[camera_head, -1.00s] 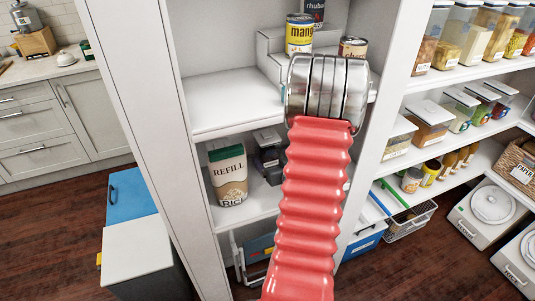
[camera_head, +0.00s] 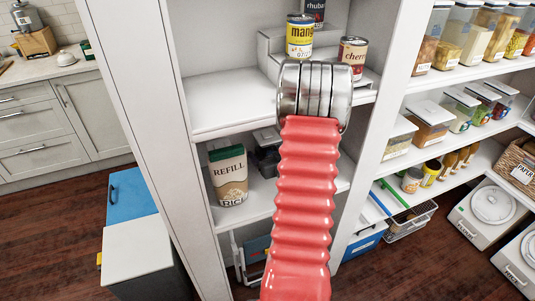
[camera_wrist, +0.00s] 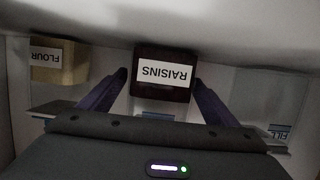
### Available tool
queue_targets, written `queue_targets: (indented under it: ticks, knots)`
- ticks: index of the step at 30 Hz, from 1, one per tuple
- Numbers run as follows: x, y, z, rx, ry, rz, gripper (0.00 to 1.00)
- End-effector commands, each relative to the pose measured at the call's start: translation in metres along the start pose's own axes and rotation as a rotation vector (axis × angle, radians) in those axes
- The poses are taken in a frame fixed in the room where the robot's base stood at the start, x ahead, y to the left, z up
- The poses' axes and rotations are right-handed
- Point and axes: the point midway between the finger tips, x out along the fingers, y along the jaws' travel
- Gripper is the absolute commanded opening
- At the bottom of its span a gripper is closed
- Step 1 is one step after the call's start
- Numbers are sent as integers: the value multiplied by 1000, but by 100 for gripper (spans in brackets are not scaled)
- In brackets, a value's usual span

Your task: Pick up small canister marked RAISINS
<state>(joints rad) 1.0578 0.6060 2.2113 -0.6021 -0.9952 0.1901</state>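The RAISINS canister (camera_wrist: 163,88), dark with a white label, stands under a shelf in the middle of the wrist view, its lettering upside down. My gripper (camera_wrist: 160,80) is open, its two purple fingers pointing at the canister with one tip near each side. I see no clear contact. In the head view my red ribbed arm and its metal joint hide the gripper. A dark container (camera_head: 267,160) shows partly behind the arm on the middle shelf; its label cannot be read there.
A yellowish FLOUR container (camera_wrist: 60,62) stands left of the canister in the wrist view. A mango can (camera_head: 299,37) and a cherry can (camera_head: 352,54) stand on the shelf above, which overhangs closely.

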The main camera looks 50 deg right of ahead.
Motion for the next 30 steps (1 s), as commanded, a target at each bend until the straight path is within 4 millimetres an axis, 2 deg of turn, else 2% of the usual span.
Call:
queue_targets:
  ticks: [2, 22, 30]
  knots:
    - [0, 0, 0, 0, 0, 0, 77]
    - [0, 0, 0, 0, 0, 0, 30]
    - [0, 0, -2, -1, 2, 0, 30]
